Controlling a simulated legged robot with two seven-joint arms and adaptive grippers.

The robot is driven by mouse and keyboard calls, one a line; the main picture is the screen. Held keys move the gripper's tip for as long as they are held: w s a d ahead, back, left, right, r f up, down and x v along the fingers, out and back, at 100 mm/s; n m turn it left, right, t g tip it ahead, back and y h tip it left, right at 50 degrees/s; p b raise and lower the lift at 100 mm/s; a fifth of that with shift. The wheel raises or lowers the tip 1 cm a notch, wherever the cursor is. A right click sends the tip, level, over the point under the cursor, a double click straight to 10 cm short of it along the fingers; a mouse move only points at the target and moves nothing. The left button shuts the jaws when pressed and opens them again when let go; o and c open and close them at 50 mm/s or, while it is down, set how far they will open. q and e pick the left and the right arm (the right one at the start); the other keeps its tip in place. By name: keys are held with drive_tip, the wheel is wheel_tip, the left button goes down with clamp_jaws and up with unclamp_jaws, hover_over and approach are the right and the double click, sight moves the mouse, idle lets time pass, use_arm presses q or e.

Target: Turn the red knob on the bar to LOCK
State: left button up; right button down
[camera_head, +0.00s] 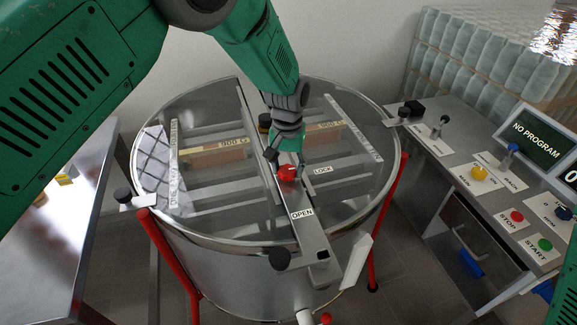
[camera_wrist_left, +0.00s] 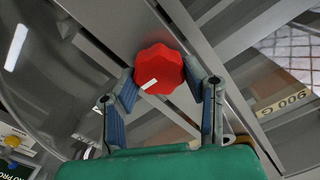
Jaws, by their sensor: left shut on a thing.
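The red knob (camera_head: 287,174) sits on the metal bar (camera_head: 309,236) that crosses the top of the round tank. An OPEN label (camera_head: 302,214) is on the bar nearer the front, and a LOCK label (camera_head: 322,170) is to the right of the knob. My left gripper (camera_head: 282,164) reaches down onto the knob from behind. In the left wrist view, the gripper (camera_wrist_left: 168,86) has its fingers on both sides of the lobed knob (camera_wrist_left: 160,66), shut on it. A white mark shows on the knob's top; which label it points at is hard to tell.
The tank's rim (camera_head: 178,234) surrounds the bar, with frames marked 900 G inside. A control panel with a NO PROGRAM screen (camera_head: 537,141) and coloured buttons stands at right. A metal table (camera_head: 62,235) is at left. Red legs (camera_head: 392,200) support the tank.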

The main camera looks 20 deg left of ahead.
sight(289, 167)
use_arm(q)
drive_tip(key=shift+w+r+n, duration=0.15)
drive_tip(key=shift+w+n, duration=0.05)
drive_tip(key=shift+n, duration=0.2)
drive_tip(key=o, duration=0.9)
drive_tip(key=shift+o, duration=1.1)
wheel_tip(289, 167, up, 12)
drive_tip(key=shift+f, duration=0.2)
